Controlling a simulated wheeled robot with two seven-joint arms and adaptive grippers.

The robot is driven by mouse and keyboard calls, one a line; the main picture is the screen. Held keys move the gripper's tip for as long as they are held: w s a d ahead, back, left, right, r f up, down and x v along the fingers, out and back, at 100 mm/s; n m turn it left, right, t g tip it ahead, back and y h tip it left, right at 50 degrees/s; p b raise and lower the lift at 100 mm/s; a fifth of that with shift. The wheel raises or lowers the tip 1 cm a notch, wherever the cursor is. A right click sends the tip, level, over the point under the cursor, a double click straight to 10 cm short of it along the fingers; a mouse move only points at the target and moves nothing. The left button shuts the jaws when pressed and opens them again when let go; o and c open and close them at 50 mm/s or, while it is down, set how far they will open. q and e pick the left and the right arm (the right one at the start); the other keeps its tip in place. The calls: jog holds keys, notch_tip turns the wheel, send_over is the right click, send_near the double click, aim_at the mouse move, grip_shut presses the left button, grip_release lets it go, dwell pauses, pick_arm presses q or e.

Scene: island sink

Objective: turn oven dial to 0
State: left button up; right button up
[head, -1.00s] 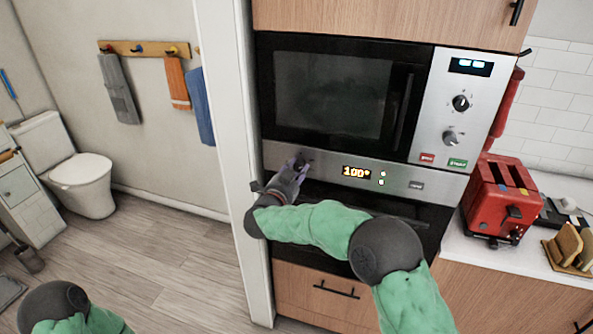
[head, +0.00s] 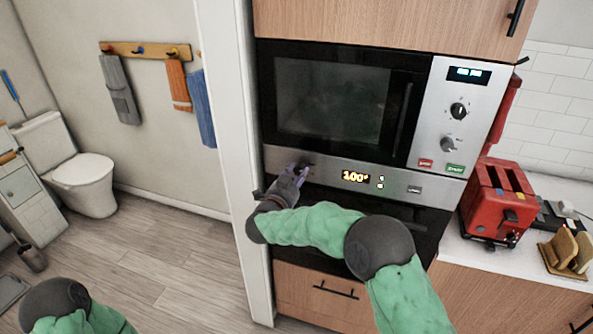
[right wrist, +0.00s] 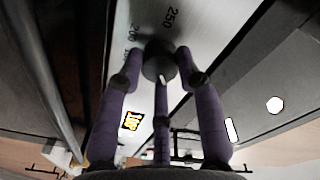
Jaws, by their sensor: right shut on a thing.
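The oven's control panel (head: 277,155) is a silver strip below the microwave. Its lit display (head: 355,177) reads 100°. My right gripper (head: 301,168) is at the left end of this panel, over the dial. In the right wrist view the dial (right wrist: 158,60) is a dark round knob between the purple fingers of my right gripper (right wrist: 160,82), which are shut on it. Marks 200 and 250 show on the panel beside it. In the head view the gripper hides most of the dial. My left arm shows only at the bottom left; its gripper is out of view.
The microwave (head: 330,95) sits right above the oven panel, with its own knobs at right. The oven door (head: 420,222) is below, partly behind my right arm. A red toaster (head: 497,200) stands on the counter at right. A white door frame (head: 228,130) is close on the left.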

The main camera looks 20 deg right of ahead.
jog(key=n+p, duration=0.2)
jog(key=r+n+p, duration=0.1)
jog(key=n+p, duration=0.2)
jog(key=shift+d+n+p, duration=0.15)
jog(key=shift+n+p, duration=0.15)
jog(key=shift+p, duration=0.05)
jog(key=shift+w+n+t+p, duration=0.1)
jog(key=shift+n+t+p, duration=0.3)
jog(key=shift+n+p, duration=1.55)
jog(key=shift+n+b, duration=0.3)
jog(key=shift+n, duration=0.15)
jog(key=o, duration=1.1)
jog(key=shift+o, duration=0.2)
jog(key=shift+f, duration=0.2)
jog(key=shift+a+f, duration=0.15)
jog(key=shift+a, duration=0.05)
